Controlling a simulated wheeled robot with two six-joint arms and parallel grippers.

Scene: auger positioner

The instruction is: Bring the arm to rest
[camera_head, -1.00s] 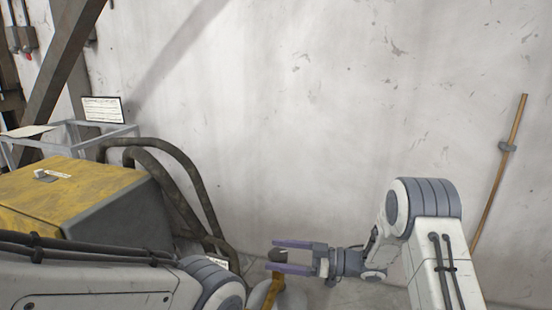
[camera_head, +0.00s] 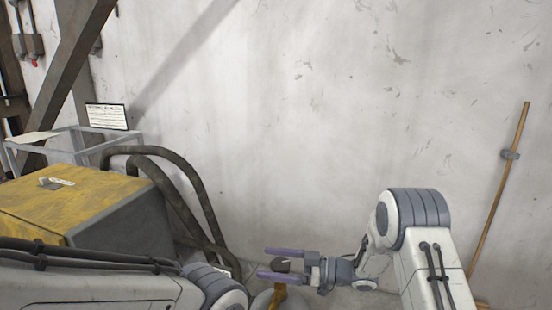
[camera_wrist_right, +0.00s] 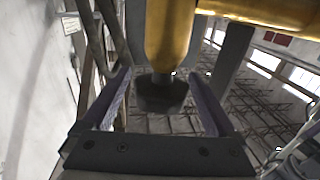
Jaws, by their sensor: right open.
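My right arm comes in at the lower right of the head view. Its gripper (camera_head: 265,263) is open, its two purple fingers pointing left, low in front of the wall. A dark-ended yellow part (camera_head: 278,295) shows at the fingers in the head view. In the right wrist view the yellow cylinder (camera_wrist_right: 170,35) with its dark end hangs between the spread fingers; I cannot tell whether they touch it. My left arm crosses the bottom left; its gripper is out of view.
A yellow-topped dark box (camera_head: 75,205) stands at the left with thick dark hoses (camera_head: 190,185) beside it. A grey frame bin (camera_head: 95,140) with a sign (camera_head: 106,116) is behind. A wooden pole (camera_head: 500,190) leans on the bare wall (camera_head: 330,120) at the right.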

